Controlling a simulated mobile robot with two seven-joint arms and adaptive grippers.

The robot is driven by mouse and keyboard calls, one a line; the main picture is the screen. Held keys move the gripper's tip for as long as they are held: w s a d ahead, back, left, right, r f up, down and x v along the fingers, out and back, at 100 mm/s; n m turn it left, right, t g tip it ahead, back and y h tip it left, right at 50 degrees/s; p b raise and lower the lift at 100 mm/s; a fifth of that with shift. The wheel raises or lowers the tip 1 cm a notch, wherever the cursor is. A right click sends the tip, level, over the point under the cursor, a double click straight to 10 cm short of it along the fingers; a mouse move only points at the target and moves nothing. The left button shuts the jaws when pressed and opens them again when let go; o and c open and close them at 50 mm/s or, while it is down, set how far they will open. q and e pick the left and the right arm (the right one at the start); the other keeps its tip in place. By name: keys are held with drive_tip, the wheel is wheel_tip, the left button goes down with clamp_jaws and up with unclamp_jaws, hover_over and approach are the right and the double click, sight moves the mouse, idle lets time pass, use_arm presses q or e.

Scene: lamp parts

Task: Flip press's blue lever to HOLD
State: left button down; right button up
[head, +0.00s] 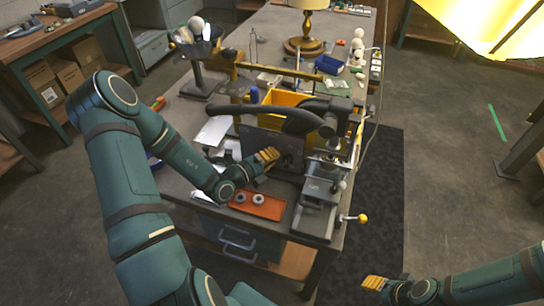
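A grey bench device that looks like the press (318,192) stands at the right front of the workbench, with a yellow ball knob (362,218) on its side. A small upright blue part (254,95) shows further back beside a brass-coloured bar; I cannot tell whether it is the blue lever. No HOLD marking is readable. My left gripper (268,158), with yellow fingers, is in front of a dark grey panel, left of the press. I cannot tell whether it touches the panel. My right gripper (374,284) is low at the right, off the bench, away from the press.
An orange tray (268,208) with grey rings lies below my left gripper. A yellow bin (284,98) stands behind the black curved part (285,120). A lamp (305,30), a blue bin (330,65) and white balls stand further back.

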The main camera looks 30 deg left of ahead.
sight(263, 141)
use_arm(q)
drive_tip(key=shift+a+r, duration=0.1)
drive_tip(key=shift+s+a+r+n+p, duration=0.1)
drive_tip(key=shift+a+r+n+p, duration=0.15)
drive_tip(key=shift+n+p, duration=0.45)
drive_tip(key=a+n+p, duration=0.1)
drive_tip(key=a+r+n+t+p, duration=0.1)
drive_tip(key=p, duration=0.1)
drive_tip(key=a+t+p, duration=0.1)
drive_tip(key=p, duration=0.1)
drive_tip(key=shift+s+r+n+h, duration=0.35)
drive_tip(key=shift+n+h, duration=0.05)
drive_tip(key=shift+s+a+n+t+p, duration=0.15)
drive_tip(key=shift+a+n+t+p, duration=0.25)
drive_tip(key=shift+a+n, duration=0.25)
drive_tip(key=shift+a, duration=0.15)
drive_tip(key=shift+a+f, duration=0.1)
drive_tip(key=shift+s, duration=0.15)
